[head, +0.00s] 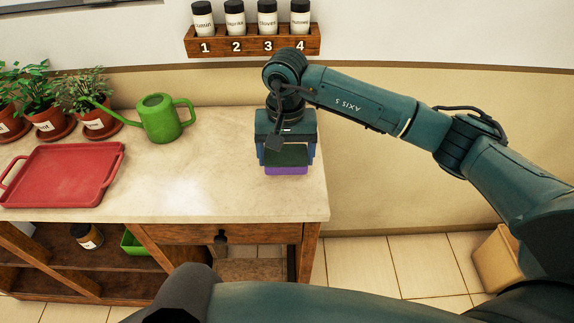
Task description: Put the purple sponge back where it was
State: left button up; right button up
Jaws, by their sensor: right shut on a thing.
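The purple sponge (286,171) shows as a purple strip below my right gripper (287,155), at the right end of the counter (225,190). My right gripper points down and is shut on the sponge, with a finger on either side. A dark green face shows between the fingers above the purple strip; I cannot tell if it belongs to the sponge. The gripper hides most of the sponge. I cannot tell whether the sponge touches the counter. My left gripper is not in view.
A green watering can (160,119), potted herbs (95,118) and a red tray (65,174) stand on the counter's left. A numbered spice rack (253,43) hangs on the wall. A jar (87,236) and green bin (133,244) sit on the shelf below. The counter's middle is clear.

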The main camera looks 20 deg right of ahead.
aim_at(286, 168)
jog(key=shift+f, duration=0.7)
notch_tip(286, 168, down, 3)
jog(key=shift+r+p, duration=0.1)
jog(key=shift+p, duration=0.2)
jog(key=shift+f+b, duration=0.3)
jog(key=shift+b, duration=0.1)
jog(key=o, duration=0.8)
jog(key=shift+r, duration=0.15)
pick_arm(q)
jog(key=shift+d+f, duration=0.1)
pick_arm(e)
jog(key=shift+o, duration=0.2)
jog(key=shift+r, duration=0.1)
